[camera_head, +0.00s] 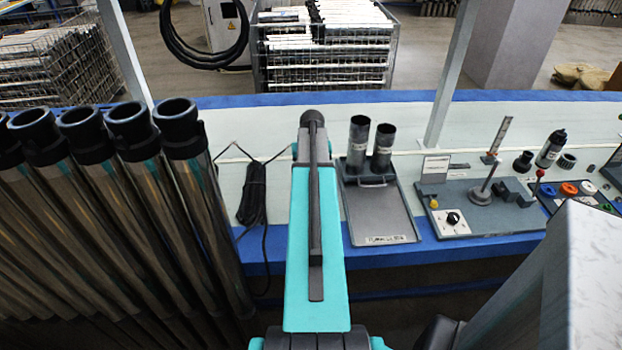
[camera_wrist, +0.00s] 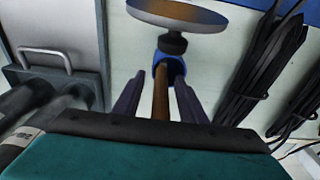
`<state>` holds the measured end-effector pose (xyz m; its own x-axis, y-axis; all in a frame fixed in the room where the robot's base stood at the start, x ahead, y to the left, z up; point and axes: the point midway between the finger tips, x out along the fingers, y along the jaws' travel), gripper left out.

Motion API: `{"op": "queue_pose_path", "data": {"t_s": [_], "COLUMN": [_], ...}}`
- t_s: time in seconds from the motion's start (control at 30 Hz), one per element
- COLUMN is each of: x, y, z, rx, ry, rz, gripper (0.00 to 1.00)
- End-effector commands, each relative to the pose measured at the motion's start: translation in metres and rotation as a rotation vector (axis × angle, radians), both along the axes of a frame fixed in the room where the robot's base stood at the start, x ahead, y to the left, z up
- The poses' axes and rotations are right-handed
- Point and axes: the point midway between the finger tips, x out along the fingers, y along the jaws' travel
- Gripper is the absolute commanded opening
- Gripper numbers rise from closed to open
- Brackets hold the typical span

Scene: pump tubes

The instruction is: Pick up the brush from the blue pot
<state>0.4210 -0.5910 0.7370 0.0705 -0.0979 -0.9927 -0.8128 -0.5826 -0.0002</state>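In the wrist view, a blue pot (camera_wrist: 177,70) stands on the pale bench top. A brown, stick-like handle, apparently the brush (camera_wrist: 160,97), extends from the pot toward my gripper. My gripper (camera_wrist: 158,80) is open, with one dark finger on each side of the handle. Gaps show between the handle and both fingers. The brush's far end is hidden. In the head view, my teal arm covers the middle of the bench, and the pot, brush and fingers are not visible.
A grey tray (camera_head: 375,218) with two dark cylinders stands right of my arm. A black cable coil (camera_head: 252,195) lies left. Several metal tubes (camera_head: 120,200) lean at far left. In the wrist view, a round disc on a black knob (camera_wrist: 172,43) is close to the pot.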

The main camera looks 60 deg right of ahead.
Motion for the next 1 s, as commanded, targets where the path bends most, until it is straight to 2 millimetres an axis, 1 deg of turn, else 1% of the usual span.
{"op": "queue_pose_path", "data": {"t_s": [0.07, 0.2, 0.3, 0.73, 0.87, 1.0], "x": [0.000, 0.000, 0.000, -0.001, -0.001, -0.001], "y": [0.000, 0.000, 0.000, -0.001, -0.001, -0.001], "z": [0.000, 0.000, 0.000, 0.003, 0.010, 0.024], "rx": [0.000, 0.000, 0.000, -0.002, -0.003, -0.003], "ry": [0.000, 0.000, 0.000, 0.001, 0.001, 0.000], "rz": [0.000, 0.000, 0.000, -0.001, -0.001, -0.001], "gripper": [0.38, 0.14, 0.00, 0.00, 0.00, 0.00]}}
